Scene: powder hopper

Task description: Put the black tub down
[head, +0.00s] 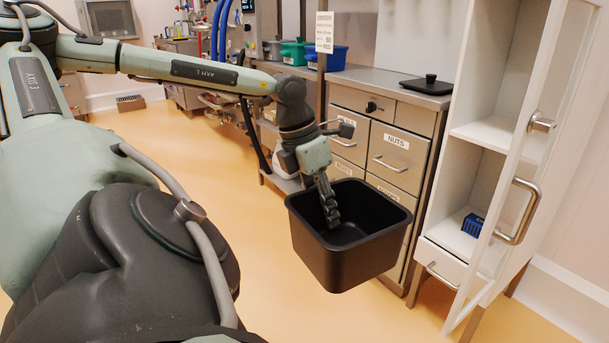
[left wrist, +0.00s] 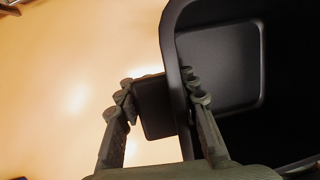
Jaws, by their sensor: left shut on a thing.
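The black tub (head: 345,262) is an open, empty-looking box in the middle of the head view, held in the air above the floor in front of the steel drawer unit. My left gripper (head: 330,207) is shut on the tub's wall, with a finger reaching down inside it. In the left wrist view the fingers of the gripper (left wrist: 158,98) stand on both sides of the tub's wall, and the tub (left wrist: 172,60) fills the right side. The outer finger is hidden in the head view. My right gripper is not in view.
A steel drawer unit (head: 396,158) stands behind the tub, with a black lidded thing (head: 427,83) on its top. A white cabinet with an open glass door (head: 517,190) stands at right, holding a blue box (head: 473,225). Open floor (head: 200,200) lies left of the tub.

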